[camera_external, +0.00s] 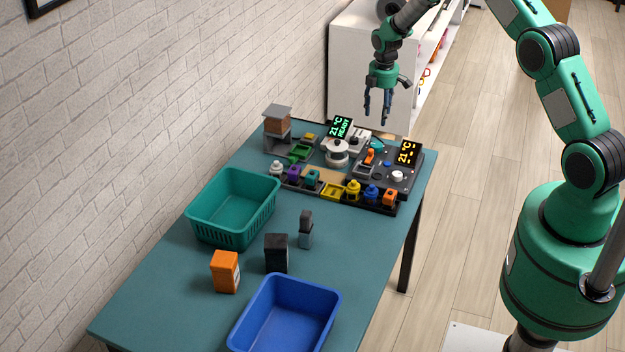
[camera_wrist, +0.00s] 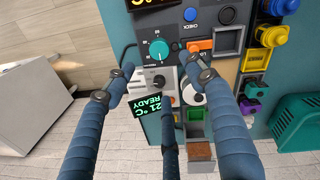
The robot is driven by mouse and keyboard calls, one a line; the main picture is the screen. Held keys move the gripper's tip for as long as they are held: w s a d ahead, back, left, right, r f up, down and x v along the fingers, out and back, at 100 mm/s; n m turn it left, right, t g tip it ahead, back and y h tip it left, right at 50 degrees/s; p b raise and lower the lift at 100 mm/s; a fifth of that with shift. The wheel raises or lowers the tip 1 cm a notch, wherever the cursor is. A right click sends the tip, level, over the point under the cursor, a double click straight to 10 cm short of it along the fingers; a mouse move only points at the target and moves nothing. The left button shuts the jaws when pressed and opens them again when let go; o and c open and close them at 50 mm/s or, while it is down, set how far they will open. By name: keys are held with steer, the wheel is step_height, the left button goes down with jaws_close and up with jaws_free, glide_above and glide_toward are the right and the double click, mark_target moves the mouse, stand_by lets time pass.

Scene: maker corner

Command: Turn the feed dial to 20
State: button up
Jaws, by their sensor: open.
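My gripper (camera_external: 377,108) hangs open and empty above the far end of the table. In the wrist view its spread blue fingers (camera_wrist: 160,84) frame part of the equipment. A round teal dial (camera_wrist: 158,50) with white marks around it sits on the dark control panel (camera_wrist: 140,28); it shows small in the external view (camera_external: 377,143). A smaller dark knob (camera_wrist: 158,82) sits on the white machine (camera_wrist: 145,84). My fingers appear apart from both.
An orange lever (camera_external: 370,156) and white knob (camera_external: 398,176) share the panel. Several coloured parts line the front tray (camera_external: 338,199). Green (camera_external: 232,207) and blue (camera_external: 285,315) bins stand nearer.

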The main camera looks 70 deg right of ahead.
mark_target(376, 144)
steer(key=shift+w+d+f+p, duration=0.1)
steer(key=shift+d+f, duration=0.05)
steer(key=shift+f, duration=2.1)
steer(key=shift+w+d+f+p, duration=0.1)
steer(key=shift+f+p, duration=0.05)
steer(key=shift+f, duration=2.05)
steer(key=shift+w+d+f+p, duration=0.1)
steer(key=shift+d+f, duration=0.05)
steer(key=shift+f, duration=2.1)
steer(key=c, duration=1.1)
